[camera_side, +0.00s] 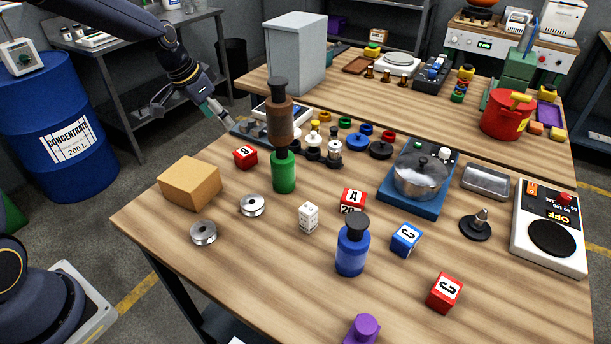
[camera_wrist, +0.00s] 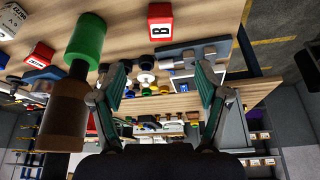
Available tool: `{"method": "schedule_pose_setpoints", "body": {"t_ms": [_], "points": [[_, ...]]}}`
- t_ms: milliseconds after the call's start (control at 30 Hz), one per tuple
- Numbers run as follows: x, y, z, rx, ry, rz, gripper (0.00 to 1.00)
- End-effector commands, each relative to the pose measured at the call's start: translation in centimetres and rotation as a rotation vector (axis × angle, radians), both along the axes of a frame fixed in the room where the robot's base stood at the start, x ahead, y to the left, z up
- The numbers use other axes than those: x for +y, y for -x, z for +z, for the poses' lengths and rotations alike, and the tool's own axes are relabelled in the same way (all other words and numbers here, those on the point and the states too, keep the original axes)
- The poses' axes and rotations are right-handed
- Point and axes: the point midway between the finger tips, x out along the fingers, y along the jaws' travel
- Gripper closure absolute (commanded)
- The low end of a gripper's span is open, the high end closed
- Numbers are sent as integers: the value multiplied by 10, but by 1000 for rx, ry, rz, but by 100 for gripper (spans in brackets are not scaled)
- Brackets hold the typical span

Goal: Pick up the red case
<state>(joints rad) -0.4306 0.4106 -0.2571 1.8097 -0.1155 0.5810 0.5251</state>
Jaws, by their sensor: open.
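No thing in view is plainly a red case. Several red lettered cubes lie on the wooden table: one marked B (camera_side: 245,157) at the back left, one marked A (camera_side: 352,200) in the middle, one marked C (camera_side: 445,292) at the front right. A red round container (camera_side: 505,115) with a yellow piece on top is on the back table. My gripper (camera_side: 222,114) is open and empty at the table's back left edge, apart from the B cube. In the wrist view, the B cube (camera_wrist: 160,22) shows above the open fingers (camera_wrist: 162,88).
A green bottle with a brown upper part (camera_side: 281,130) stands right of the B cube. A cardboard box (camera_side: 190,182), metal spools (camera_side: 252,205) and a blue bottle (camera_side: 352,248) stand nearer. A grey box (camera_side: 296,52) stands behind. Bare wood lies at the front left.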

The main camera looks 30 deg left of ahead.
Motion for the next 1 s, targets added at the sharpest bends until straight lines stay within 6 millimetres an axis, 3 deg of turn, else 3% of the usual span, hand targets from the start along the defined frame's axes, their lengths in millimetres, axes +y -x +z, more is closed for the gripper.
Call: {"method": "schedule_pose_setpoints", "body": {"t_ms": [400,667,1000], "points": [[-8,-33,-83,2,-1,-1,25],[-10,-41,-104,0,-1,-1,25],[-12,-58,-146,0,-2,-1,25]]}}
